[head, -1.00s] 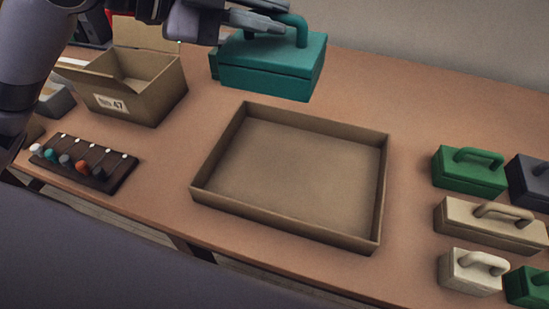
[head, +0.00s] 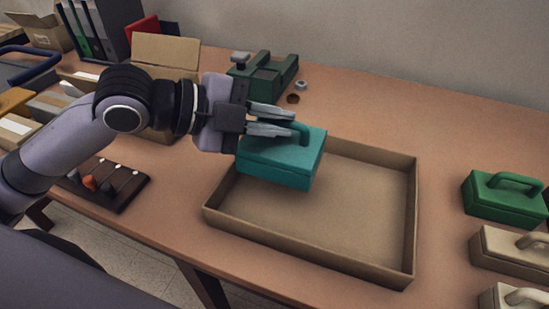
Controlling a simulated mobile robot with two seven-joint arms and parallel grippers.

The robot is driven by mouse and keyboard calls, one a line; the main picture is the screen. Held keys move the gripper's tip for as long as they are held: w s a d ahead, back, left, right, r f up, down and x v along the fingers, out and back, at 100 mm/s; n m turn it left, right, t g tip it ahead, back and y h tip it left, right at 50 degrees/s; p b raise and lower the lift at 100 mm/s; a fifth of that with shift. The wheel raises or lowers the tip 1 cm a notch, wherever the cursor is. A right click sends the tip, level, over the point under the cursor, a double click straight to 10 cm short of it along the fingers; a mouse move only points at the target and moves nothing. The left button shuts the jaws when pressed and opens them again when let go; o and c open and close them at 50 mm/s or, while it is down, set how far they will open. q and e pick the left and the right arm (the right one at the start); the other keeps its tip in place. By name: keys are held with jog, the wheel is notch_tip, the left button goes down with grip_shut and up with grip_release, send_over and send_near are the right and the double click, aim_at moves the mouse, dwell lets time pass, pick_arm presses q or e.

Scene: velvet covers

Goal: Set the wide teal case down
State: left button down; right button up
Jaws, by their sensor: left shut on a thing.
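The wide teal case (head: 283,160) hangs by its handle in my left gripper (head: 290,124), which is shut on it. The case is over the left rear part of the shallow cardboard tray (head: 412,215) and hides that part of its rim. It looks level. I cannot tell exactly how high its underside is above the tray floor. The rest of the tray floor is bare. My right gripper is not in the head view.
Green (head: 503,197) and cream (head: 510,249) cases stand right of the tray. A dark rack with knobs (head: 108,184) and an open cardboard box (head: 165,56) lie left. A green vice-like object (head: 264,76) stands behind.

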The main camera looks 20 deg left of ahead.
aim_at(272, 151)
pick_arm(q)
jog(key=shift+f+b, duration=0.6)
jog(key=shift+f, duration=2.4)
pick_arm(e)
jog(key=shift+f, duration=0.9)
pick_arm(q)
jog(key=shift+f, duration=0.2)
jog(key=c, duration=1.1)
grip_release()
jog(key=shift+c, duration=0.2)
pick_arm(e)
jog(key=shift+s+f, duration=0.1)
pick_arm(q)
jog(key=shift+r, duration=0.3)
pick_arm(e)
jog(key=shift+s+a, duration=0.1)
